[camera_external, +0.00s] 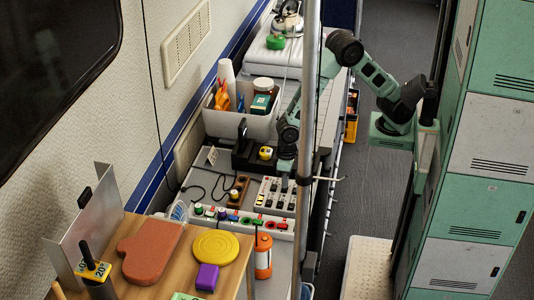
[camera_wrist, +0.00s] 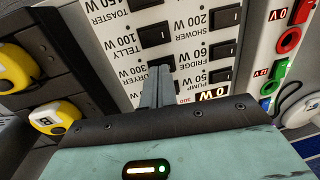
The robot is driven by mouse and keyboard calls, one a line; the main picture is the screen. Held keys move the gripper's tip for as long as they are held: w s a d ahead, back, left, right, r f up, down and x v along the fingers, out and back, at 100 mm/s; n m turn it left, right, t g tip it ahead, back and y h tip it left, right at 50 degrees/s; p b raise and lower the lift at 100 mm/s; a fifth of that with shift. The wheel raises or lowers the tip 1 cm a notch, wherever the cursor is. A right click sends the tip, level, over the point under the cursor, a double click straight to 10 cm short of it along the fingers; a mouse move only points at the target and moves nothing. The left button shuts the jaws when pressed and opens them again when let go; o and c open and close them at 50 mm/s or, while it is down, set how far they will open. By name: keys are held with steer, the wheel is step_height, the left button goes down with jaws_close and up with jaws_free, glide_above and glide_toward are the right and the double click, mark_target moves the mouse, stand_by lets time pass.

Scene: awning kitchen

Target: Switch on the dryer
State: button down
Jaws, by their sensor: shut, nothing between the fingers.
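The white switch panel (camera_wrist: 190,45) fills the middle of the wrist view, its labels upside down. It carries black rocker switches marked toaster, telly, dryer, shower, fridge and pump. The dryer switch (camera_wrist: 160,62) is at the fingertips and mostly hidden by them; its position cannot be seen. My gripper (camera_wrist: 160,72) is shut and empty, its fingers pointing at that switch; I cannot tell whether they touch it. A small dark readout (camera_wrist: 212,95) seems to show 0 W. In the external view, my gripper (camera_external: 284,176) is low over the panel (camera_external: 272,194).
Yellow cube-like pieces (camera_wrist: 52,117) sit in a dark unit left of the panel. A strip with red, green and blue sockets (camera_wrist: 288,40) runs along its right. In the external view a vertical pole (camera_external: 309,120) stands close beside my arm. A wooden table (camera_external: 165,265) is in front.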

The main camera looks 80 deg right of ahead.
steer(key=shift+r+p, duration=0.5)
steer(key=shift+r, duration=0.1)
step_height(320, 180, up, 13)
steer(key=d+p, duration=0.1)
steer(key=shift+d+f+p, duration=0.15)
steer(key=shift+d+p, duration=0.2)
steer(key=shift+p, duration=0.05)
steer(key=shift+f, duration=0.1)
steer(key=a+b, duration=0.1)
steer(key=b, duration=0.3)
steer(key=shift+a, duration=0.2)
steer(key=shift+r, duration=0.2)
